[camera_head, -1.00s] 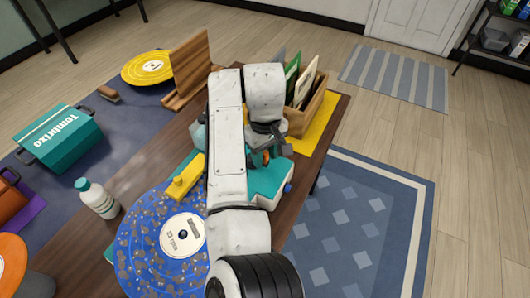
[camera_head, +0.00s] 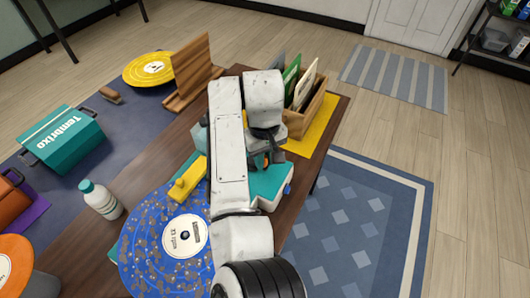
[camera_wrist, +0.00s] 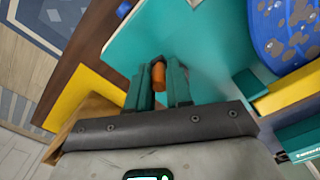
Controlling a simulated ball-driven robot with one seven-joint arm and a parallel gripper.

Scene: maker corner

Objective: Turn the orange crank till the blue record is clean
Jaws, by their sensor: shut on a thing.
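The blue record (camera_head: 150,250) lies flat on the teal record cleaner (camera_head: 268,186), with grey-brown spots over much of its surface and a white label. Part of its right side is hidden behind my arm. A yellow arm (camera_head: 187,180) reaches over its edge. The orange crank (camera_wrist: 158,74) shows its handle between my fingers in the wrist view. My gripper (camera_wrist: 160,84) is shut on this handle, at the cleaner's side away from the record. In the head view, my arm mostly hides the crank and my gripper (camera_head: 264,160).
A wooden crate (camera_head: 312,108) of sleeves sits on a yellow mat beyond the cleaner. A white bottle (camera_head: 100,199) with a green cap stands left of the record. A teal box (camera_head: 62,138) lies farther left.

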